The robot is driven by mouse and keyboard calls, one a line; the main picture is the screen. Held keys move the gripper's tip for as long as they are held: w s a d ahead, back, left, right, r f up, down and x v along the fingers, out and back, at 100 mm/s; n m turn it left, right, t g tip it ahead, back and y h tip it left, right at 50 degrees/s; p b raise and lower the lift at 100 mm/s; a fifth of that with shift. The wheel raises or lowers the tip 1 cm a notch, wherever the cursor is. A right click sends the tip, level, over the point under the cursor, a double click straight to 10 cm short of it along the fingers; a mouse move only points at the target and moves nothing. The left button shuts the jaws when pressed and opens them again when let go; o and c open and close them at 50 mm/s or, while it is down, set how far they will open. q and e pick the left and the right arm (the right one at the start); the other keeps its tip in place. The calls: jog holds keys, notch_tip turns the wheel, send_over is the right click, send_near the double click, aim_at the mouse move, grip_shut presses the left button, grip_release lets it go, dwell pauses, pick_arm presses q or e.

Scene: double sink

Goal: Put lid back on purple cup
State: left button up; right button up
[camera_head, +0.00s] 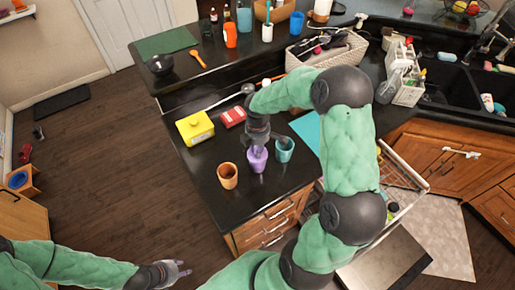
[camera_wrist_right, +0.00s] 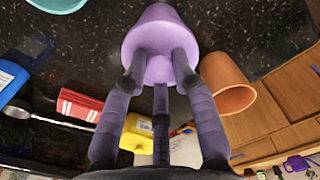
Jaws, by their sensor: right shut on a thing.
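A purple cup (camera_head: 257,160) stands on the dark counter between an orange cup and a teal cup. My right gripper (camera_head: 256,147) reaches down from above, and its fingers close around the purple piece at the top. The right wrist view shows the fingers against the purple cup (camera_wrist_right: 160,32); I cannot tell the lid apart from the cup there. My left gripper (camera_head: 183,270) is low at the left, away from the counter, with its fingers apart and empty.
An orange cup (camera_head: 228,176) and a teal cup (camera_head: 285,149) stand close on either side. A yellow box (camera_head: 195,128) and a red packet (camera_head: 232,117) lie behind. A basket (camera_head: 327,50) and the sink (camera_head: 445,85) are farther back. The counter's front left is clear.

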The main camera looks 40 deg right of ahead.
dwell(0.3)
jog(key=o, duration=1.4)
jog(key=shift+r+p, duration=2.65)
jog(key=shift+r, duration=0.85)
grip_shut()
